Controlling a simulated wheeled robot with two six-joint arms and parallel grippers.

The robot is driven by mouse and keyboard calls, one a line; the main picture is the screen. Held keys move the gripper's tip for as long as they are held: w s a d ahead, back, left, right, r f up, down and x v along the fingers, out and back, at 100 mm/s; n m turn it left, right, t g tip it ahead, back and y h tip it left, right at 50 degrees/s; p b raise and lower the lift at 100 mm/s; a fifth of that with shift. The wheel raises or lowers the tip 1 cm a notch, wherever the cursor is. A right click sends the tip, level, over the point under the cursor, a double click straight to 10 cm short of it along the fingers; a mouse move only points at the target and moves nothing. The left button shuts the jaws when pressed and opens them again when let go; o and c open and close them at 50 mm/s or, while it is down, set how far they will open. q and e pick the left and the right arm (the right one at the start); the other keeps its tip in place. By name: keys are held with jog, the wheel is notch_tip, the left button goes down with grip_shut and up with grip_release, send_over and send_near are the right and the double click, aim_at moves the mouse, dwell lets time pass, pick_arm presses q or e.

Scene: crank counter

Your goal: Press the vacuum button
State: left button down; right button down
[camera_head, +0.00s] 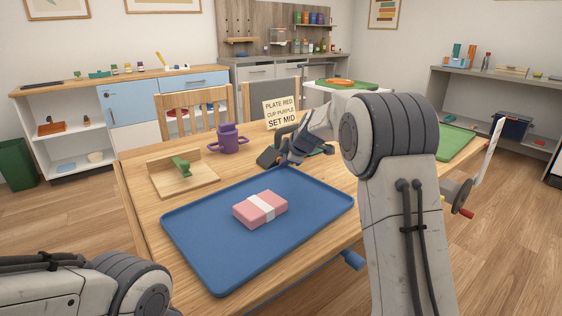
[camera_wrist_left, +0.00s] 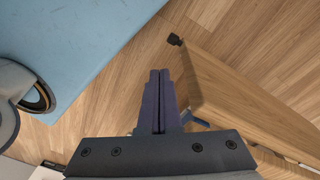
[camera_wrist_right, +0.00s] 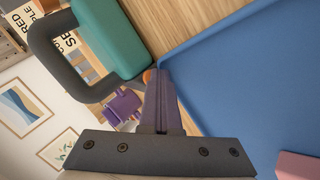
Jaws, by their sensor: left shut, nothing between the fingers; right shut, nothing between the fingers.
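A teal device with a dark curved handle (camera_wrist_right: 95,40) fills the upper left of the right wrist view. In the head view it stands at the table's far side, mostly hidden by my right arm. A small orange round part (camera_wrist_right: 148,76) shows beside the teal body. I cannot tell for sure if it is the vacuum button. My right gripper (camera_wrist_right: 158,74) is shut and empty, its tips close to that orange part; contact cannot be told. My left gripper (camera_wrist_left: 160,74) is shut and empty, over the floor beside a wooden edge.
A blue tray (camera_head: 205,262) holds a pink block with a white band (camera_head: 260,208). A purple mug (camera_head: 229,142), a wooden stand with a green part (camera_head: 182,168) and a text sign (camera_head: 281,113) are on the table. A red-knobbed crank (camera_head: 466,213) is at its right.

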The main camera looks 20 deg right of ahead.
jog(key=shift+w+a+f, duration=0.1)
jog(key=shift+f, duration=0.1)
dwell(0.3)
jog(key=shift+s+f+b, duration=0.1)
jog(key=shift+s+b, duration=0.2)
jog(key=shift+b, duration=0.2)
jog(key=shift+s+d+b, duration=0.3)
jog(key=shift+s+b, duration=0.05)
jog(key=shift+b, duration=0.15)
jog(key=shift+s, duration=0.15)
jog(key=shift+r, duration=0.2)
jog(key=shift+d, duration=0.1)
